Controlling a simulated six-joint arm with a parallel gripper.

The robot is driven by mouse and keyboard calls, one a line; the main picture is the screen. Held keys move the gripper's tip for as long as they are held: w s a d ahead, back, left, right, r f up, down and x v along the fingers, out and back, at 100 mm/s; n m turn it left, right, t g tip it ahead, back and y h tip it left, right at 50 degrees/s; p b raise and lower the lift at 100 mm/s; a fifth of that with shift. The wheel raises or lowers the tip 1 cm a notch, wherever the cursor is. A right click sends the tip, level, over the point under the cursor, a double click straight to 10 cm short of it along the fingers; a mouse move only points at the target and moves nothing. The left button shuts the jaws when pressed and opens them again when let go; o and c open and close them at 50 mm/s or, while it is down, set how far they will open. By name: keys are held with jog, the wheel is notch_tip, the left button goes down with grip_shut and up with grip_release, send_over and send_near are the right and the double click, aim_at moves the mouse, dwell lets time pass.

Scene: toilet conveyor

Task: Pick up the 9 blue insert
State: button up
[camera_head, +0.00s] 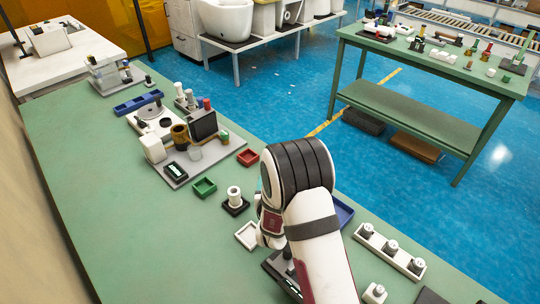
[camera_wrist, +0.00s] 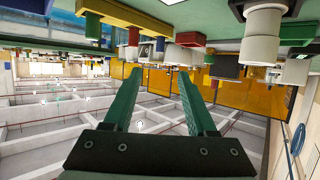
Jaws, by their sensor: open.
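I cannot pick out a blue insert marked 9 with certainty in either view. A blue tray (camera_head: 344,211) shows beside my arm in the head view, partly hidden by it. My gripper (camera_wrist: 160,72) is open, with two green fingers apart and nothing between them in the wrist view. The wrist picture is upside down, with the bench things along its top. In the head view my wrist hangs over the front of the green bench, and my arm hides the fingers and part of the bench.
On the green bench (camera_head: 85,190) are a white cylinder on a black base (camera_head: 234,197), a white tray (camera_head: 246,235), a green tray (camera_head: 204,188), a red tray (camera_head: 248,157) and a white strip with several round parts (camera_head: 388,250). The bench's left side is clear.

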jog(key=x, duration=1.4)
grip_shut()
